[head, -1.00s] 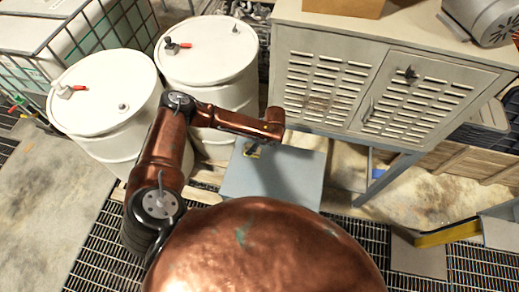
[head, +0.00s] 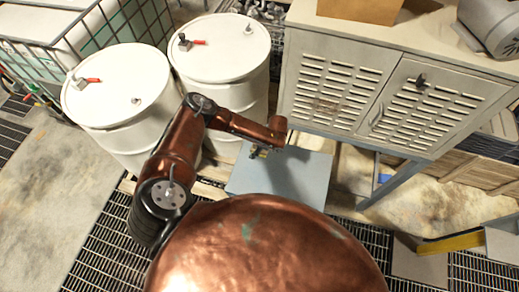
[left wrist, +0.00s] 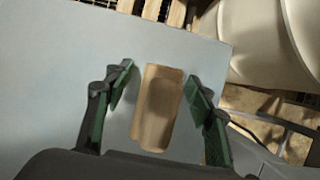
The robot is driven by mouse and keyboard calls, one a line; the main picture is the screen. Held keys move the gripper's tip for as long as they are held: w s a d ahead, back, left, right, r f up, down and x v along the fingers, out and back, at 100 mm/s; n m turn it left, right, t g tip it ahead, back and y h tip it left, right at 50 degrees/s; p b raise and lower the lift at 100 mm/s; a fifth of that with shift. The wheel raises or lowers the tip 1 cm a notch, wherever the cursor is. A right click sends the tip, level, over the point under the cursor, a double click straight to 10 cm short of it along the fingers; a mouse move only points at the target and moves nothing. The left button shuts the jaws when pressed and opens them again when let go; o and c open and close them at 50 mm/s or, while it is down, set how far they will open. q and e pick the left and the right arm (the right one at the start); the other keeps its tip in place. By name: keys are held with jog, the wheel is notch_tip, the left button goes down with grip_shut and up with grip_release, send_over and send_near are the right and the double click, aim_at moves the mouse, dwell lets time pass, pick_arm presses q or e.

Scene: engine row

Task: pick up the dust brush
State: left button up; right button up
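A tan wooden block-shaped piece (left wrist: 158,120), apparently the dust brush, lies on a blue-grey flat top (head: 300,175). Its bristles do not show. My left gripper (head: 259,153) is over this top in the head view, and the piece is hidden there behind my arm. In the left wrist view my left gripper (left wrist: 160,85) is open, with one green-padded finger on each side of the piece and a gap on both sides. Its height above the piece is hard to tell. My right gripper is not in view.
Two white drums (head: 222,46) (head: 118,84) stand left of the top, close to my left arm. A grey louvred cabinet (head: 400,88) stands behind and right of it. A yellow-edged piece (head: 452,243) lies at the lower right, on dark floor grating (head: 100,245).

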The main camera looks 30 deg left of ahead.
pick_arm(q)
jog(key=c, duration=1.3)
jog(key=shift+o, duration=0.2)
jog(key=shift+r, duration=0.15)
jog(key=shift+r+b, duration=0.3)
jog(key=shift+r, duration=0.3)
jog(key=shift+w+r+b, duration=0.1)
jog(key=shift+r+b, duration=0.25)
jog(key=shift+r, duration=0.45)
jog(key=s+d+r+b, duration=0.2)
jog(key=s+d+r, duration=0.1)
jog(key=d+r, duration=0.7)
jog(key=d, duration=0.3)
jog(key=shift+s+d+b, duration=0.3)
jog(key=shift+s+b, duration=0.05)
jog(key=shift+s, duration=0.05)
